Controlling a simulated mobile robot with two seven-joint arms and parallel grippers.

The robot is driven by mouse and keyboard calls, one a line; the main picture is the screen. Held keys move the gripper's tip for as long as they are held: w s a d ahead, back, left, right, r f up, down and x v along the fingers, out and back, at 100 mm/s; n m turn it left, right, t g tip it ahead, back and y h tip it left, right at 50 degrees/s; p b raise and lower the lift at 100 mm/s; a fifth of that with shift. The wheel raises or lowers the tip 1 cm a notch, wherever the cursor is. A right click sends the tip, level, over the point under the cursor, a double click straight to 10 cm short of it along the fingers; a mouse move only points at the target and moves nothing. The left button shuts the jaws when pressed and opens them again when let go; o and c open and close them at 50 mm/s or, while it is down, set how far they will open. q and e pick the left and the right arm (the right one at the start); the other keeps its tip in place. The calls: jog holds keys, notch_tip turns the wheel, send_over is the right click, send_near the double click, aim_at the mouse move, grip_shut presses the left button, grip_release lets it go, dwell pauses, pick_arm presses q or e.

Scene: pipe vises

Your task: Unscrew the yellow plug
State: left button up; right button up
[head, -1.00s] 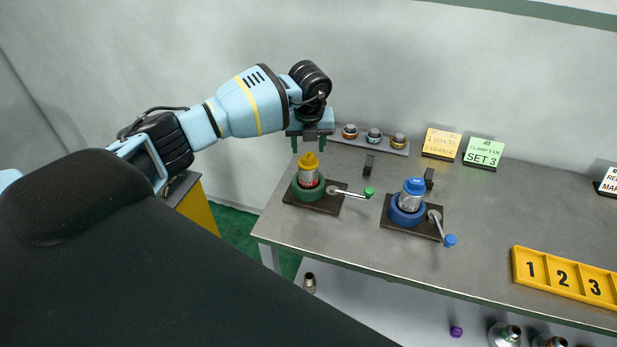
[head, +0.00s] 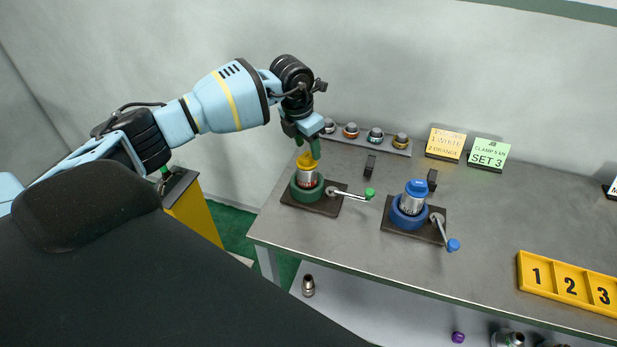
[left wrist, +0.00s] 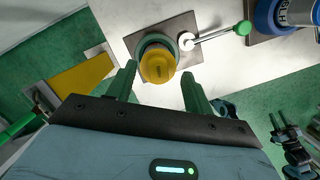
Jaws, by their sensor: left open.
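The yellow plug (head: 306,160) sits on top of a silver pipe fitting (head: 306,180) held upright in the green vise (head: 307,193) at the table's left end. My left gripper (head: 308,150) is right above the plug, pointing down, its green fingers near the plug's top. In the left wrist view the plug (left wrist: 158,66) lies between the two open fingers (left wrist: 160,72), with a gap showing at its right side. Whether a finger touches it I cannot tell.
The green vise's handle (head: 350,195) sticks out to the right. A blue vise (head: 408,215) with a blue-capped fitting stands to its right. A rack (head: 363,142) with several fittings lies behind. A yellow numbered tray (head: 570,284) is at the right. The table's middle right is bare.

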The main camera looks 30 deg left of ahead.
pick_arm(q)
jog(key=m, duration=0.2)
jog(key=m+b, duration=0.1)
jog(key=m, duration=0.1)
jog(key=shift+f+m+h+b, duration=0.2)
jog(key=shift+m+h+b, duration=0.1)
jog(key=shift+h, duration=0.1)
jog(key=m+g+b, duration=0.1)
jog(key=m+b, duration=0.1)
jog(key=m, duration=0.4)
jog(key=shift+m+h, duration=0.3)
jog(key=shift+m+g+b, duration=0.4)
jog(key=shift+m+b, duration=0.2)
jog(key=shift+m, duration=0.4)
jog(key=shift+r+m, duration=0.25)
jog(key=shift+m, duration=0.35)
pick_arm(e)
jog(key=s+f+g, duration=0.2)
jog(key=s+f, duration=0.4)
jog(key=f, duration=0.1)
jog(key=shift+s+f, duration=0.2)
jog(key=shift+f, duration=0.2)
